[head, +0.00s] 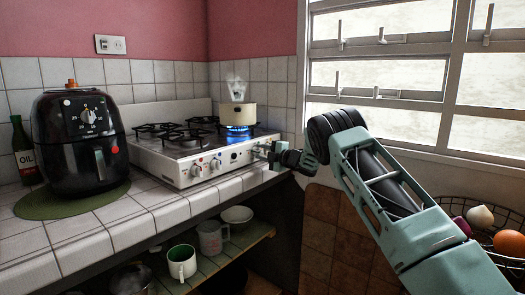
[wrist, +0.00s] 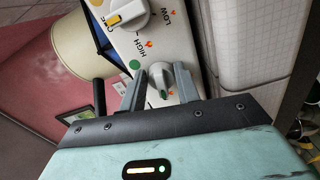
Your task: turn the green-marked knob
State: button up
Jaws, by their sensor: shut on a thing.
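The green-marked knob (wrist: 159,76) is a grey-white stove knob with a green pointer, in the middle of the wrist view. A green dot (wrist: 134,64) is on the panel beside it. My gripper (wrist: 158,82) has one finger on each side of this knob and is shut on it. In the head view my gripper (head: 268,152) is at the right end of the stove (head: 190,168) front, and I cannot make out the held knob there. Another knob with a yellow pointer (wrist: 128,14) is next to it, by the HIGH and LOW marks.
A steaming cream pot (head: 237,114) stands over a blue burner flame (head: 237,128). A black air fryer (head: 78,138) and an oil bottle (head: 24,152) are left on the counter. Cups and bowls stand on the lower shelf (head: 205,262). A fruit basket (head: 490,238) is at right.

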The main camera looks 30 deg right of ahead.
jog(key=m+p, duration=0.1)
jog(key=m, duration=0.2)
jog(key=shift+m, duration=0.4)
jog(key=m+p, duration=0.2)
jog(key=m, duration=0.2)
jog(key=shift+f+m+p, duration=0.15)
jog(key=shift+m+p, duration=0.15)
jog(key=m+p, duration=0.2)
jog(key=m, duration=0.2)
jog(key=shift+s+a+f, duration=0.1)
jog(key=shift+a, duration=0.05)
jog(key=shift+a+f+m+p, duration=0.15)
jog(key=shift+m+p, duration=0.45)
jog(key=shift+m, duration=1.2)
jog(key=o, duration=1)
jog(key=shift+s, duration=0.1)
jog(key=b+v, duration=0.1)
jog(key=v, duration=1.6)
jog(key=shift+s+b, duration=0.15)
jog(key=shift+b, duration=0.25)
